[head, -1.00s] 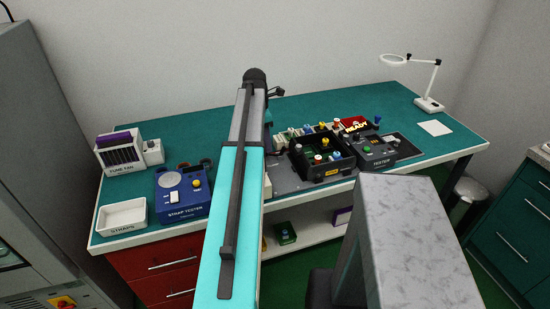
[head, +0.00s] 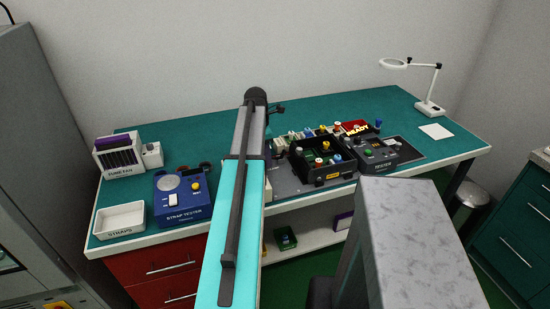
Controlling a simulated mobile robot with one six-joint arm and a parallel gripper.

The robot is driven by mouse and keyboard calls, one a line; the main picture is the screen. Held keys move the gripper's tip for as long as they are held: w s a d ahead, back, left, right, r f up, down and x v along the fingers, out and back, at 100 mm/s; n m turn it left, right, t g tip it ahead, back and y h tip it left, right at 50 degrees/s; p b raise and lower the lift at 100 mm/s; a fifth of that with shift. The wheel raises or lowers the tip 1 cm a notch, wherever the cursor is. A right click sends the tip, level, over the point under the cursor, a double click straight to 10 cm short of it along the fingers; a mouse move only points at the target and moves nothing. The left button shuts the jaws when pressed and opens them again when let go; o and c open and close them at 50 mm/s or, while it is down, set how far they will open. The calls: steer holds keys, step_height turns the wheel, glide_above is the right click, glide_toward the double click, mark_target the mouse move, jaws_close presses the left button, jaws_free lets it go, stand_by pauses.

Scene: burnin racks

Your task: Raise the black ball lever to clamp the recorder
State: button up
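A black open-topped box fixture (head: 326,172) sits on the dark grey mat at the bench's middle right, with several coloured knobs inside and around it. A dark tester box (head: 375,157) stands against its right side. I cannot tell the black ball lever or the recorder apart from the other small parts at this size. My arm reaches forward over the bench, left of the fixture. Its dark end (head: 256,97) is above the back of the bench. My gripper's fingers are hidden behind the arm.
A magnifier lamp (head: 429,107) and a white sheet (head: 436,131) are at the right.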

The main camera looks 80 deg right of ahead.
steer(key=c, duration=0.9)
steer(key=shift+c, duration=0.2)
steer(key=shift+r, duration=0.15)
